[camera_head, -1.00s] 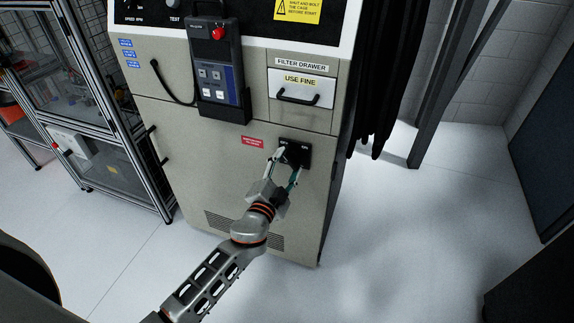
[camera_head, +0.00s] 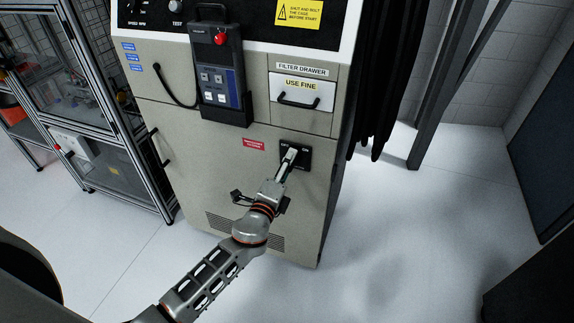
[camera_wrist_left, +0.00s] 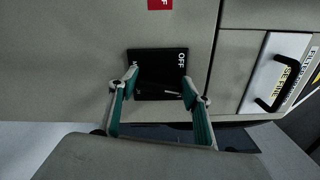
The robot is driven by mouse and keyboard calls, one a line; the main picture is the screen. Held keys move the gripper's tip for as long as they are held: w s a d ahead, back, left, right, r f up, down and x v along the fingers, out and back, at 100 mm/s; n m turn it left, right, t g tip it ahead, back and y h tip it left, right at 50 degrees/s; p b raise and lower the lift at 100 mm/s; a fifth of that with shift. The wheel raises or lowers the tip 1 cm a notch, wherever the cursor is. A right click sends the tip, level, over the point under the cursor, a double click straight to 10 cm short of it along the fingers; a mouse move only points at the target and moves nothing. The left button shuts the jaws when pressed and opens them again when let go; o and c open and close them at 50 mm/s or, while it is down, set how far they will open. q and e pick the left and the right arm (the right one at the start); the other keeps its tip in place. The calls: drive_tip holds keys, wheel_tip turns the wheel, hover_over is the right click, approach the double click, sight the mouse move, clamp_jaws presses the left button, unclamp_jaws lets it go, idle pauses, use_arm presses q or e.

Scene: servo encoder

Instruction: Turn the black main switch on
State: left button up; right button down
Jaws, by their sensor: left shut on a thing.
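The black main switch (camera_wrist_left: 158,85) is on a square black plate low on the front of the beige cabinet. In the head view the plate (camera_head: 305,158) is partly covered by my gripper. My left gripper (camera_head: 290,155) is at the plate, seen edge-on. In the left wrist view its two teal-padded fingers (camera_wrist_left: 162,87) stand either side of the switch, shut on it. The word OFF shows on the plate beside the right finger. The other label is mostly hidden by the left finger, and the knob's angle is hard to read. My right gripper is not in view.
A red label (camera_head: 253,144) is left of the switch. Above are a filter drawer (camera_head: 301,92) with a black handle and a hanging control pendant (camera_head: 218,75). A framed cage (camera_head: 100,110) stands at left.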

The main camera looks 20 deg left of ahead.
use_arm(q)
drive_tip(key=m, duration=0.3)
drive_tip(key=m+p, duration=0.1)
drive_tip(key=m, duration=0.2)
drive_tip(key=shift+d+r, duration=0.1)
drive_tip(key=shift+r, duration=0.1)
drive_tip(key=shift+m, duration=0.3)
drive_tip(key=o, duration=1.1)
drive_tip(key=shift+s, duration=0.1)
drive_tip(key=s, duration=1.1)
drive_tip(key=shift+s+a, duration=0.2)
drive_tip(key=shift+s, duration=0.2)
